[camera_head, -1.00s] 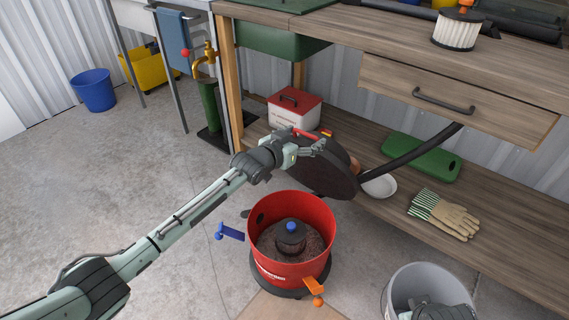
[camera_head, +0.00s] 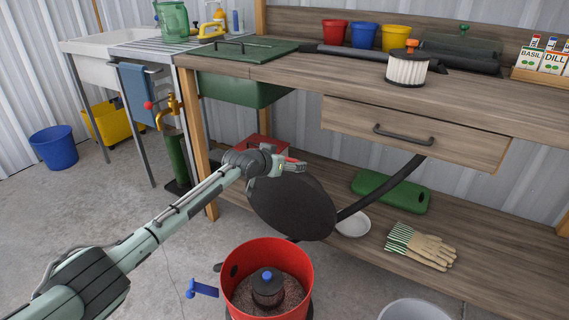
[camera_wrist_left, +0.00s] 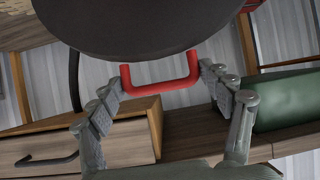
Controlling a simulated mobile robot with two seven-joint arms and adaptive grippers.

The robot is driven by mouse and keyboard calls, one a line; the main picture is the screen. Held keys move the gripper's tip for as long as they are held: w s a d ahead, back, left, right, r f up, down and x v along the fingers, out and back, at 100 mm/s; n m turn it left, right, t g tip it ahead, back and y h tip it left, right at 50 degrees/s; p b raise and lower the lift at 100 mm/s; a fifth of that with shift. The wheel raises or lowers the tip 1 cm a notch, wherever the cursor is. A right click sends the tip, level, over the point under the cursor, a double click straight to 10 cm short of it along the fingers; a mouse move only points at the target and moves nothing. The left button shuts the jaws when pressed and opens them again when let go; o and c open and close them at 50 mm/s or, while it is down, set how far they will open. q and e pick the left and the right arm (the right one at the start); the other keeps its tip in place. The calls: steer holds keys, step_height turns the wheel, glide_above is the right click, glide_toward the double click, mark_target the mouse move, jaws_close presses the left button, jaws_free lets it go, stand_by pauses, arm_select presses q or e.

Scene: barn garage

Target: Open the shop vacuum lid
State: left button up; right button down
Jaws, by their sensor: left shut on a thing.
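The shop vacuum's red drum (camera_head: 238,289) stands open on the floor, with a dark filter housing with a blue top (camera_head: 267,287) inside. Its round black lid (camera_head: 291,208) is off the drum, tilted steeply behind and above it, with its dark underside facing the head camera. My left gripper (camera_head: 297,165) is at the lid's upper edge, shut on the lid's red handle. In the left wrist view the red handle (camera_wrist_left: 161,84) runs between the fingers, below the black lid (camera_wrist_left: 140,28). Blue (camera_head: 203,289) latch sticks out at the drum's left. My right gripper is not in view.
A wooden workbench (camera_head: 300,85) with a drawer (camera_head: 410,135) stands behind the lid. A black hose (camera_head: 385,188) runs behind the lid above the lower shelf. Gloves (camera_head: 420,246), a white bowl (camera_head: 353,224) and a green pad (camera_head: 391,192) lie there. A grey bucket (camera_head: 413,310) is front right.

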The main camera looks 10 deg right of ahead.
arm_select(q)
steer(key=o, duration=1.5)
steer(key=shift+d+r, duration=0.1)
steer(key=shift+r, duration=0.25)
steer(key=shift+o, duration=0.9)
steer(key=shift+f, duration=0.2)
steer(key=shift+s, duration=0.1)
steer(key=v, duration=1.2)
